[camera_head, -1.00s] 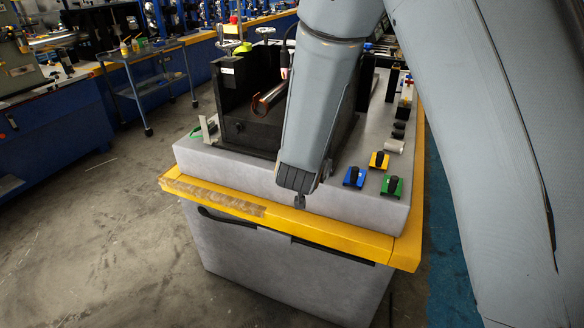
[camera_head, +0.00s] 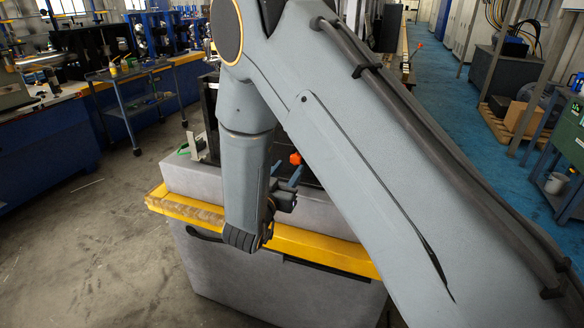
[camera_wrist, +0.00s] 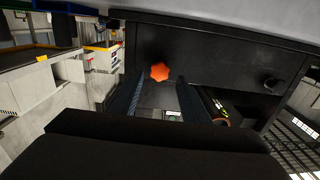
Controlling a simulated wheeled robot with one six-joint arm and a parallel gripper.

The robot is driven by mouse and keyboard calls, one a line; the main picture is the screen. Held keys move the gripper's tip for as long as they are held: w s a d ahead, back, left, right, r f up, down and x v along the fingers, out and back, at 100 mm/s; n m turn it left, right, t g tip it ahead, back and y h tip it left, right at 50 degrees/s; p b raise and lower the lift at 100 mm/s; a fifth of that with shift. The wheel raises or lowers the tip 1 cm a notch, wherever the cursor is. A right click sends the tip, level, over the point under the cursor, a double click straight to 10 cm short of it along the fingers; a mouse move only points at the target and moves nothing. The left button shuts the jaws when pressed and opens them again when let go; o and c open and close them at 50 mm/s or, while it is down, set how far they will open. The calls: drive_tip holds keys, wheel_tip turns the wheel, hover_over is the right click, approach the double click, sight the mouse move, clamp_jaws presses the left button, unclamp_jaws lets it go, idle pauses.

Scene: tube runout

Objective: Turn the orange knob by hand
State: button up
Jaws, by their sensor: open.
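The orange knob (camera_head: 295,159) is a small lobed knob on a black housing. In the head view it shows just beyond the fingertips of my gripper (camera_head: 288,177). In the wrist view the knob (camera_wrist: 160,72) lies ahead of my gripper (camera_wrist: 155,82), roughly centred between the two dark fingers. The fingers are open and empty. The knob appears apart from both fingers, though the exact gap is hard to tell. My arm hides much of the housing in the head view.
The black housing (camera_wrist: 225,50) stands on a grey bench with a yellow edge (camera_head: 315,251). A blue wheeled cart (camera_head: 128,95) stands at the left. Pallets with a cardboard box (camera_head: 522,117) are at the right. Grey floor (camera_head: 90,240) is open at the left.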

sight(295, 160)
drive_tip(key=b+x, duration=0.1)
drive_tip(key=x, duration=0.3)
drive_tip(key=shift+s, duration=0.1)
drive_tip(key=shift+c, duration=0.3)
drive_tip(key=c, duration=0.8)
drive_tip(key=shift+o, duration=0.2)
